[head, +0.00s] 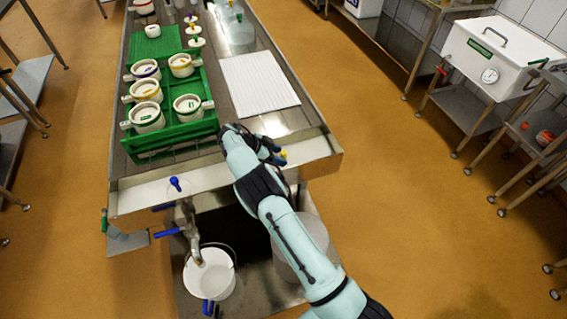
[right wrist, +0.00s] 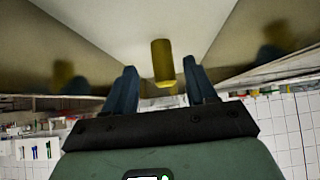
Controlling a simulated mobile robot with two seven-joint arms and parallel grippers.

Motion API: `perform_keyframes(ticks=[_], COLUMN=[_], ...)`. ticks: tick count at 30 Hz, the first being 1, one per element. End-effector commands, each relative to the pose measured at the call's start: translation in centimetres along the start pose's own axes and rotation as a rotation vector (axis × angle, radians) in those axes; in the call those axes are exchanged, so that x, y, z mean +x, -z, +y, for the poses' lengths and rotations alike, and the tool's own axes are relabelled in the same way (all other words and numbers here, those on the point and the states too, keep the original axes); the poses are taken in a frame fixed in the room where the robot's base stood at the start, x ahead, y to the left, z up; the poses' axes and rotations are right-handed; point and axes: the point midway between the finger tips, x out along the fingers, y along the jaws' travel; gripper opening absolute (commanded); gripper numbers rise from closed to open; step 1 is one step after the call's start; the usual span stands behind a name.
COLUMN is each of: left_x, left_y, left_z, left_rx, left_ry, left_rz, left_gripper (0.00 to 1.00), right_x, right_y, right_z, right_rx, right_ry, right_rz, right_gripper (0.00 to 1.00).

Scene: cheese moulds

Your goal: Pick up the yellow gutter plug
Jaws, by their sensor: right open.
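The yellow gutter plug (right wrist: 162,60) is a short yellow cylinder in the right wrist view, between the two blue fingers of my right gripper (right wrist: 159,68). A gap shows on each side of it, so the fingers are open and not closed on it. In the head view a small bit of yellow (head: 283,154) shows beside the fingers of my right gripper (head: 274,152), at the near right end of the metal table. The gripper and wrist hide most of that spot. My left gripper is not in view.
The metal table (head: 130,196) carries a green crate (head: 170,132) with several white moulds, left of my right arm, and a white ribbed mat (head: 258,84) behind it. A white bucket (head: 210,274) stands below a blue-handled tap.

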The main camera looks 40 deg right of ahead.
Motion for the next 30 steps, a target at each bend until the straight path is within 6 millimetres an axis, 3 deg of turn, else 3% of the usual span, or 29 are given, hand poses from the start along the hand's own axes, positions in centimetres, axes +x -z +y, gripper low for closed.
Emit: perform_keyframes(ticks=[5,13,22,27,30], left_x=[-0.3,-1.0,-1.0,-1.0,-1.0], left_y=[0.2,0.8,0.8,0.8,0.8], left_z=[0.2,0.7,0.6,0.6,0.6], left_rx=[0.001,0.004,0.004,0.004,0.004], left_ry=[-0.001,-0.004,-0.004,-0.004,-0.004], left_rz=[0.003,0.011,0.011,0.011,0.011], left_gripper=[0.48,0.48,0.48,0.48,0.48], right_x=[1.2,4.9,5.5,5.5,5.5], right_y=[0.1,0.1,0.0,0.1,0.1], right_z=[-0.1,-0.3,-0.3,-0.3,-0.3], right_rx=[0.001,0.001,0.002,0.001,0.002], right_ry=[-0.001,-0.001,0.001,0.001,0.001], right_rz=[0.000,0.000,-0.001,-0.001,0.000], right_gripper=[0.56,0.56,0.56,0.01,0.00])
